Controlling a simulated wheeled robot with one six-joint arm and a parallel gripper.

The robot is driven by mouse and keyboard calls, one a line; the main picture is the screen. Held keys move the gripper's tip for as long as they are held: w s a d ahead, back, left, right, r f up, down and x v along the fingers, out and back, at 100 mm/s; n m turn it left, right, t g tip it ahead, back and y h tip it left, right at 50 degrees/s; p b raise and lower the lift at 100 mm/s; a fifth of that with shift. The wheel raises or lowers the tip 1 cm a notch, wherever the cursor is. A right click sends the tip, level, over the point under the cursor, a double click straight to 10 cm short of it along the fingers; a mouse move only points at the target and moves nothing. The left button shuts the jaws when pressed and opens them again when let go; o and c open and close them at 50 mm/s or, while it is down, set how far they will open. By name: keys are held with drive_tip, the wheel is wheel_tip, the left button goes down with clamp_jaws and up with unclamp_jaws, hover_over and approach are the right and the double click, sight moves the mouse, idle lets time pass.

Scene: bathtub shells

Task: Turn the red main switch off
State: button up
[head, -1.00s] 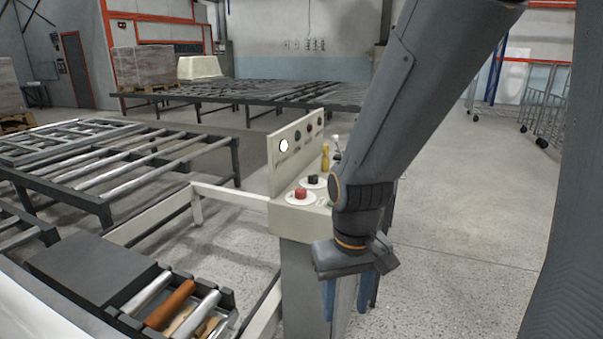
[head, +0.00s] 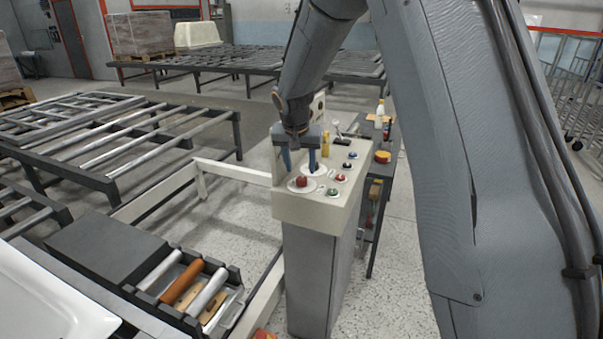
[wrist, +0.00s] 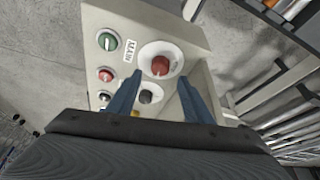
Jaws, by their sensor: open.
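The red main switch (head: 301,182) is a round red knob on a white disc at the near left corner of the console top. In the wrist view the red knob (wrist: 160,65) sits beside a label reading MAIN (wrist: 130,51). My gripper (head: 300,170) points down over the console, just behind the red knob in the head view. Its two blue fingers are spread, with nothing between them. In the wrist view the gripper's (wrist: 160,82) fingertips lie just below the red knob; whether they touch anything cannot be told.
A dark knob (wrist: 146,95) on a second white disc lies between the fingers in the wrist view. Smaller green (wrist: 107,41) and red (wrist: 105,74) controls sit alongside. An upright panel, a yellow bottle (head: 325,145) and a lever (head: 338,128) stand close by.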

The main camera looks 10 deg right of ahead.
sight(302, 178)
drive_tip(key=shift+p+x, duration=0.6)
drive_tip(key=shift+x, duration=2.1)
drive_tip(key=c, duration=1.1)
